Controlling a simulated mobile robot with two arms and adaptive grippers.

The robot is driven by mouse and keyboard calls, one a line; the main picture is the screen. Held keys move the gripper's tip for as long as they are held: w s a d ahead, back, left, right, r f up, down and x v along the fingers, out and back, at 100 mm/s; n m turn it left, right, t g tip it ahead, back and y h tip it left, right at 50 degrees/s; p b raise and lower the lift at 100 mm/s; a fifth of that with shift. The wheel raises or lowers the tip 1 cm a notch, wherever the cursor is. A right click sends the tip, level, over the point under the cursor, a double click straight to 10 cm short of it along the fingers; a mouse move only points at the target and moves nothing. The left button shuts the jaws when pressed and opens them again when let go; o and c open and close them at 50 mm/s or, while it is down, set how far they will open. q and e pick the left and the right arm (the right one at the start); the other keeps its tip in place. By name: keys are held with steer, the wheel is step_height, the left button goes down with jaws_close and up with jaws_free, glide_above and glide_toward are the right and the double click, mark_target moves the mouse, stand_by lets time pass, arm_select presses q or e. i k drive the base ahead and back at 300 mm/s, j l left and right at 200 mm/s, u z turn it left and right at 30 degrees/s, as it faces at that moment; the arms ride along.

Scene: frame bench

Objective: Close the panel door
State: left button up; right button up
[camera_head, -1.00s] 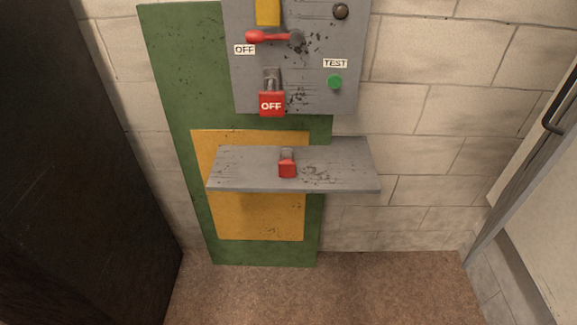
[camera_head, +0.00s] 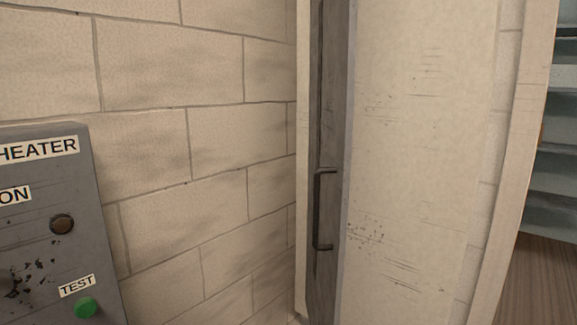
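A tall narrow grey door (camera_head: 331,100) stands right of the middle of the head view, seen at a steep angle. It has a dark bar handle (camera_head: 318,210) on its face. A broad scuffed cream panel (camera_head: 425,150) adjoins it on the right; I cannot tell whether it is part of the same door. A grey control box (camera_head: 60,235) at the lower left is cut off by the frame, with HEATER, ON and TEST labels and a green button (camera_head: 85,307). Neither of my grippers is in view.
A cream block wall (camera_head: 190,120) fills the space between the control box and the grey door. Bluish-grey shelves (camera_head: 560,120) and a brown wood-grained surface (camera_head: 545,275) show past a cream edge at the far right.

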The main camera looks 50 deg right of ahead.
mark_target(333, 37)
steer(key=i+z, duration=0.1)
steer(key=z, duration=0.35)
steer(key=i+j+z, duration=0.15)
steer(key=z, duration=0.25)
steer(key=i+j+z, duration=0.1)
steer(key=z, duration=1.05)
